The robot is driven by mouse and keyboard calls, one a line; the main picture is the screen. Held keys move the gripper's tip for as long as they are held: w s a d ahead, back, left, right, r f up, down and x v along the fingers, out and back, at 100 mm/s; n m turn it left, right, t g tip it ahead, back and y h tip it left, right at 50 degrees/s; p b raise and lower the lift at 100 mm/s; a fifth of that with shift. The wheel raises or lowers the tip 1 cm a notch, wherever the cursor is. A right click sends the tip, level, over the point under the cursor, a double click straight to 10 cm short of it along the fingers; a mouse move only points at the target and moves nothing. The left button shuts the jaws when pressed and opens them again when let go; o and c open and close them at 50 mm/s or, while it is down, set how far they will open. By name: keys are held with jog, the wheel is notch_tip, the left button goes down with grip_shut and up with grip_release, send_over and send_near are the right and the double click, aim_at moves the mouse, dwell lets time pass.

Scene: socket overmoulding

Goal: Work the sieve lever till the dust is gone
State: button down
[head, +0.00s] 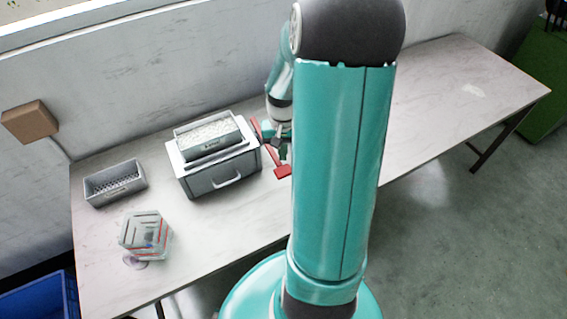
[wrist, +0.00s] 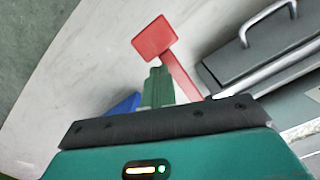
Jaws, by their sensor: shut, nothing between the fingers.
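The sieve machine is a grey box (head: 222,174) with a front drawer handle, and a tray (head: 209,147) of pale granules sits on top. Dust cannot be made out at this size. The red lever (head: 283,171) sticks out from the box's right side, ending in a flat square paddle; in the wrist view the lever (wrist: 155,39) rises just beyond my fingers. My gripper (head: 279,149) is beside the lever, close to its arm, and shut with nothing in it. Its green fingers (wrist: 158,82) show in the wrist view; whether they touch the lever I cannot tell.
A grey perforated bin (head: 115,193) and a clear container (head: 146,233) with small coloured things stand left of the box. A brown box (head: 29,122) is on the wall. The table's right part (head: 450,85) is clear. A blue crate (head: 40,302) is at lower left.

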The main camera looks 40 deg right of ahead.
notch_tip(320, 180, up, 14)
jog(key=w, duration=0.1)
jog(key=shift+d+f, duration=0.2)
jog(key=shift+d, duration=0.25)
dwell(0.9)
jog(key=s+a+f, duration=0.2)
jog(key=f, duration=0.1)
jog(key=shift+s+a+f, duration=0.25)
jog(key=shift+s, duration=0.1)
jog(key=shift+f, duration=0.1)
jog(key=shift+s+a+f, duration=0.1)
jog(key=shift+s+f, duration=0.05)
jog(key=shift+f, duration=1.55)
jog(key=shift+s+a+f, duration=0.1)
jog(key=shift+f, duration=1.55)
